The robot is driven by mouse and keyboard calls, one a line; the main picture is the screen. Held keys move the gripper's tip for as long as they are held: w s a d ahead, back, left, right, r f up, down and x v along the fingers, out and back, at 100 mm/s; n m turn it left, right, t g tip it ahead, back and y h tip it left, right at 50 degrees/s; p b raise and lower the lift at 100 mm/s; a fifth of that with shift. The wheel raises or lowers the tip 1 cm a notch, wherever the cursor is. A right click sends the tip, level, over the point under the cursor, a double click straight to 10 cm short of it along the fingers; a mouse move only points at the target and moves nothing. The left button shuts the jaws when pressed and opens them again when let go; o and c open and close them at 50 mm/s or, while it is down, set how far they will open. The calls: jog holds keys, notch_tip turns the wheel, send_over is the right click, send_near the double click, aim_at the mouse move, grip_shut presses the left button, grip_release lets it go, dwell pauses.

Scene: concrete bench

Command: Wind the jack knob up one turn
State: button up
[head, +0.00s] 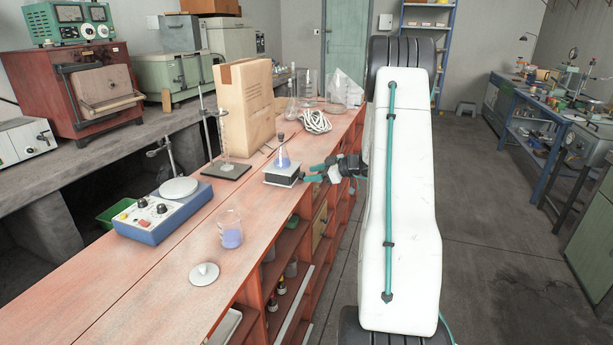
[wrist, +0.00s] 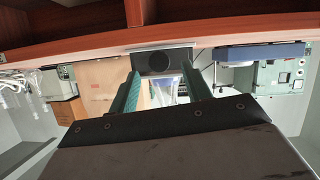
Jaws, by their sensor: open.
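The jack (head: 280,181) is a small low lab jack with a pale top plate, standing near the right edge of the red-brown bench. A flask of blue liquid (head: 282,162) stands on its plate. My gripper (head: 313,173) reaches in from the right, level with the jack and close to its side. The head view does not show the knob clearly.
Open shelves run below the bench edge.

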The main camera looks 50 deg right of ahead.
aim_at(304, 175)
jog(key=shift+x, duration=1.7)
jog(key=c, duration=1)
jog(key=shift+d+m+g+y, duration=0.1)
jog(key=shift+m+g+y, duration=0.1)
jog(key=shift+m+y, duration=0.5)
jog(key=shift+d+m+g+y, duration=0.2)
jog(key=shift+m+y, duration=0.2)
jog(key=shift+m, duration=0.5)
jog(key=o, duration=1)
jog(key=v, duration=0.7)
jog(key=shift+s+r, duration=0.2)
jog(key=shift+s, duration=0.05)
